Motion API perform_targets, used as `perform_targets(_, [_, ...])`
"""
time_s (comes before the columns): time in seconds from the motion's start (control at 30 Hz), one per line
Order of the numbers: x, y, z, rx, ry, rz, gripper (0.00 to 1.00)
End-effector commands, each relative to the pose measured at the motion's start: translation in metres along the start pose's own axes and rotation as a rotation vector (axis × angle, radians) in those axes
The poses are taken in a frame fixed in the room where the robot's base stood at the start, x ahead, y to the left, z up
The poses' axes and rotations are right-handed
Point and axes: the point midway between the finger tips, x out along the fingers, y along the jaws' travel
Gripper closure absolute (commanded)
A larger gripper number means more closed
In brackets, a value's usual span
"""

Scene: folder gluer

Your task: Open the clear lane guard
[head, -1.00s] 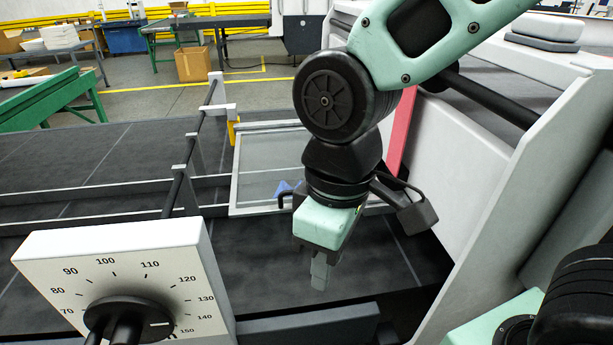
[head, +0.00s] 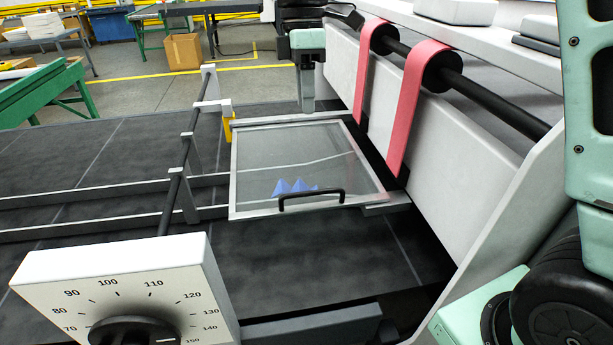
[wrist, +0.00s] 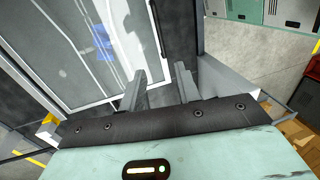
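The clear lane guard (head: 335,150) is a see-through panel in a pale metal frame. It lies roughly flat across the lane in the head view, with a black bar handle (head: 311,197) on its near edge. Blue pointed shapes (head: 293,187) show through it near the handle. My gripper (head: 307,108) points down by the guard's far right corner, apart from the handle. In the wrist view, its two grey fingers (wrist: 158,88) stand apart with nothing between them. The guard's frame and panel (wrist: 75,50) show to their left.
A rail with upright posts (head: 190,150) runs left of the guard. Red belts (head: 416,100) on a black roller and a white side wall (head: 350,85) stand to the right. A white dial box (head: 120,270) is at the near left. The dark bed (head: 300,255) before the guard is clear.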

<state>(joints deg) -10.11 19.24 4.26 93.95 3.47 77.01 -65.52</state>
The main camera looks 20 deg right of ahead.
Motion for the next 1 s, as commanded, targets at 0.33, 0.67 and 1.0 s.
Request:
perform_targets(0.33, [0.046,-0.001,0.000,-0.004,-0.003,-0.007,0.67])
perform_targets(0.67, [0.116,-0.002,0.001,-0.004,-0.004,-0.007,0.67])
perform_targets(1.0, [0.166,-0.001,0.001,-0.003,-0.002,-0.004,0.67])
